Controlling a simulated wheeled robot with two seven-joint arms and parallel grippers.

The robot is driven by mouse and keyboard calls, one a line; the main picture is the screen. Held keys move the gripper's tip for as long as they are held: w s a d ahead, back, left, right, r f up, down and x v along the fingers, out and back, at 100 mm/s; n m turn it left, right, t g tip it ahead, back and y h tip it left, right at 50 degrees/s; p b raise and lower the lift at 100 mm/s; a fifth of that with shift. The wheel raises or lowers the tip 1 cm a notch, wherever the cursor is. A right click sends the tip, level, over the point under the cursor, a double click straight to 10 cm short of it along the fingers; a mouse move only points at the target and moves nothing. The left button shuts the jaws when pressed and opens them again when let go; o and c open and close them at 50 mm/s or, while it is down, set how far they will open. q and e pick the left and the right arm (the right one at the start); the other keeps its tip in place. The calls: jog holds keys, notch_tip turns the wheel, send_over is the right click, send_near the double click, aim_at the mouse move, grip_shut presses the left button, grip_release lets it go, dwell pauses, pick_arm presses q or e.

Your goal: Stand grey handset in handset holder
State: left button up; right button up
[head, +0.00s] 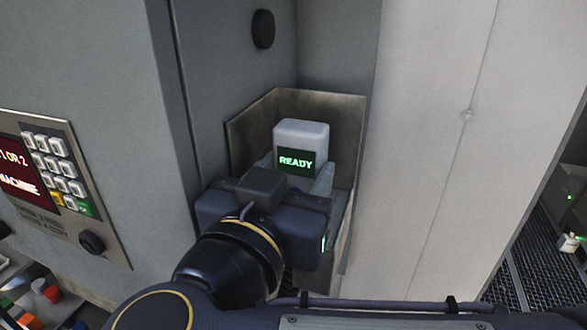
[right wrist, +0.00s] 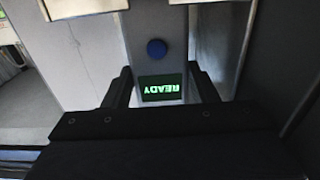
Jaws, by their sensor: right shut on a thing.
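The grey handset (head: 301,134) is a pale upright block with a dark green screen reading READY. It stands within the raised metal walls of the handset holder (head: 345,125), but its foot is hidden, so I cannot tell whether it rests on the bottom. My right gripper (head: 296,178) is shut on the handset, a finger at each side of the screen. In the right wrist view, the fingers (right wrist: 162,85) flank the handset's screen (right wrist: 160,89), and a round blue button (right wrist: 157,49) shows beyond it. My left gripper is not in view.
A tall pale panel (head: 430,130) stands close on the right. Small coloured items lie at the lower left.

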jog(key=shift+f, duration=0.1)
jog(key=shift+f+b, duration=0.3)
jog(key=shift+f, duration=0.25)
jog(key=shift+f, duration=0.15)
jog(key=shift+f, duration=0.35)
dwell(0.4)
jog(key=o, duration=1.3)
jog(key=shift+d, duration=0.1)
jog(key=shift+c, duration=0.2)
